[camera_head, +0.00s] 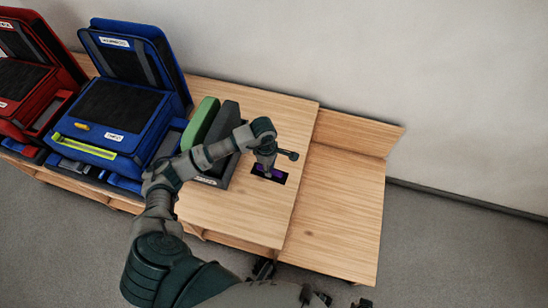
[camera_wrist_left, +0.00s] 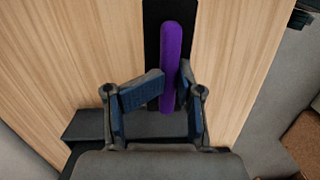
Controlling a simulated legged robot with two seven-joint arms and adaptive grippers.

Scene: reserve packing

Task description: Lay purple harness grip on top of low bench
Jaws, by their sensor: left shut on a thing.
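The purple harness grip (camera_head: 263,168) is at a small black patch on the wooden bench top, mostly hidden by my left gripper (camera_head: 268,165). In the left wrist view the purple harness grip (camera_wrist_left: 171,65) is a rounded bar between the fingers of the left gripper (camera_wrist_left: 167,90), which is shut on it. The grip lies over the black strip; I cannot tell whether it touches it. The low bench (camera_head: 335,220) is the lower wooden surface to the right, with its top clear. Dark parts at the bottom edge may be my right gripper, too cut off to read.
A green block (camera_head: 200,122) and a dark grey block (camera_head: 225,125) stand left of the gripper. A blue open pack (camera_head: 125,100) and a red one (camera_head: 30,80) stand further left. A wall (camera_head: 400,60) runs behind the benches.

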